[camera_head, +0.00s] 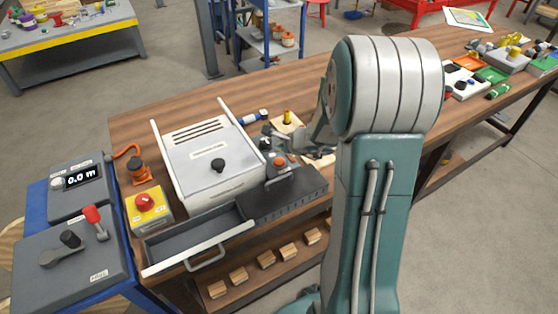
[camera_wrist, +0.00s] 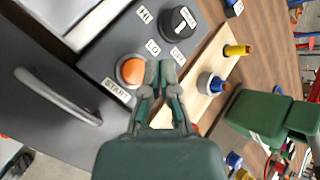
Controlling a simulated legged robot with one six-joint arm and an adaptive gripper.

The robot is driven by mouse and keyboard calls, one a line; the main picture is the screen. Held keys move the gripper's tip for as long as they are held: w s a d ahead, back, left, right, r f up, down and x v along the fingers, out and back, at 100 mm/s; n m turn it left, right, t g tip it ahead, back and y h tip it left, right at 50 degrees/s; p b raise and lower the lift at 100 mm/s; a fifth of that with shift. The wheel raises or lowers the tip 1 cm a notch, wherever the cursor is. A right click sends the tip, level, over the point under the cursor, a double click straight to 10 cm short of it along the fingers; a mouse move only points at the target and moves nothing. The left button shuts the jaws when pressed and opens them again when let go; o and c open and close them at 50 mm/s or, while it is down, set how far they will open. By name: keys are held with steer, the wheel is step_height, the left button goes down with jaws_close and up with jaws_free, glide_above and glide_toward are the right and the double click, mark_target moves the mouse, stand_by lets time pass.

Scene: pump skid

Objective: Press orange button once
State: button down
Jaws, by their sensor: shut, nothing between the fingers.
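The orange button (camera_wrist: 131,71) sits in a round collar on a grey control box (camera_wrist: 104,58), beside a label reading START. In the head view the orange button (camera_head: 279,161) shows on its small box on the wooden bench. My gripper (camera_wrist: 160,73) is shut and empty. In the wrist view its fingertips appear just to the right of the button, over the edge of its collar. I cannot tell how high they are above the box. In the head view my arm hides part of the bench, and the fingertips are hard to make out.
A black rotary knob (camera_wrist: 180,22) is on the same box. A wooden board with a yellow-topped peg (camera_wrist: 238,50) and a blue-and-white ring (camera_wrist: 211,83) lies beside it. A white-lidded unit (camera_head: 208,160), an open drawer (camera_head: 200,238) and a red button (camera_head: 145,202) on a yellow box are left.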

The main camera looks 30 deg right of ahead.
mark_target(277, 158)
steer(key=shift+f, duration=1.3)
steer(key=shift+f, duration=0.1)
stand_by(0.3)
steer(key=shift+f, duration=0.3)
steer(key=shift+f, duration=0.45)
stand_by(0.8)
stand_by(0.3)
steer(key=shift+r, duration=0.95)
steer(key=shift+r, duration=2.5)
